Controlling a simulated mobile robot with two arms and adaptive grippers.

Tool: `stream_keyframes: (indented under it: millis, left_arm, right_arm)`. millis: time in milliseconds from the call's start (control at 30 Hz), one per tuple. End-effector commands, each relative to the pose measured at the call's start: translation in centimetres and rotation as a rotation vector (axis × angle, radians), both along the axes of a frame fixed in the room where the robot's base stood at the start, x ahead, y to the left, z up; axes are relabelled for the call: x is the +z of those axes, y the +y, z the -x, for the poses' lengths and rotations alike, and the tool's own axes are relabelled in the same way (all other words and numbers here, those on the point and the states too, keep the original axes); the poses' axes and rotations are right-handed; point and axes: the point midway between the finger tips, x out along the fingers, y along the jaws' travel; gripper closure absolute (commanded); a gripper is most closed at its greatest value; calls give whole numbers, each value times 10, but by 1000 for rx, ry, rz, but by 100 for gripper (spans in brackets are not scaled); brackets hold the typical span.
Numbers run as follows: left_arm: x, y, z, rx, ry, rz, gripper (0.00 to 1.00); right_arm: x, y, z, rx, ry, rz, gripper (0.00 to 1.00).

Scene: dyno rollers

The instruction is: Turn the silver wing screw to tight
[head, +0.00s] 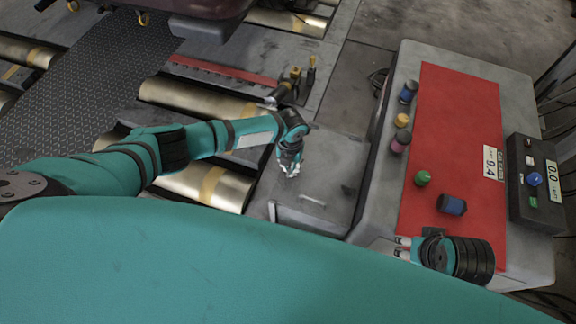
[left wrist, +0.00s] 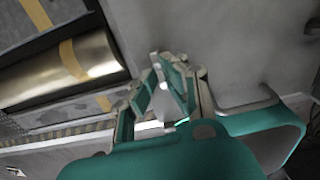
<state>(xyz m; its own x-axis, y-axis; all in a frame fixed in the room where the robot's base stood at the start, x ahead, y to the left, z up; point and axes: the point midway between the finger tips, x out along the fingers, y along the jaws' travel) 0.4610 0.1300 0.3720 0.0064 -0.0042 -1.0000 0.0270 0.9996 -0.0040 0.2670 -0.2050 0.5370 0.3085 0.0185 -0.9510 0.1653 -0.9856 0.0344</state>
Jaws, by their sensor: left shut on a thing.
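My left gripper (head: 289,168) reaches down over the grey metal box beside the rollers. In the left wrist view, its fingers (left wrist: 168,88) are shut on the silver wing screw (left wrist: 166,100), a small pale metal piece between the pads. The fingers hide most of the screw, and its angle is hard to read. In the head view the screw is too small and covered to tell apart from the fingertips. My right gripper (head: 403,248) is at the left edge of the console, away from the screw; its finger gap is too small to judge.
The grey console (head: 520,95) has a red top (head: 455,120) with several coloured knobs or spools. A black panel (head: 535,185) with a display is at its right. A metal handle (head: 312,200) is on the box near my left gripper. Brass rollers (head: 195,97) lie to the left.

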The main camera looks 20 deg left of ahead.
Motion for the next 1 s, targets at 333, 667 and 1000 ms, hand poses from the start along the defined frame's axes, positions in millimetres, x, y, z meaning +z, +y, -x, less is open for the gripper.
stream_keyframes:
  millis: [333,667,1000]
  left_arm:
    - [5,-19,-2,-50,-12,38,100]
    - [5,-19,-2,-49,-13,38,82]
    - [5,-17,-2,-48,-13,34,69]
  right_arm:
    - [-1,0,0,0,0,0,68]
    - [-1,0,0,0,0,0,68]
    - [-1,0,0,0,0,0,68]
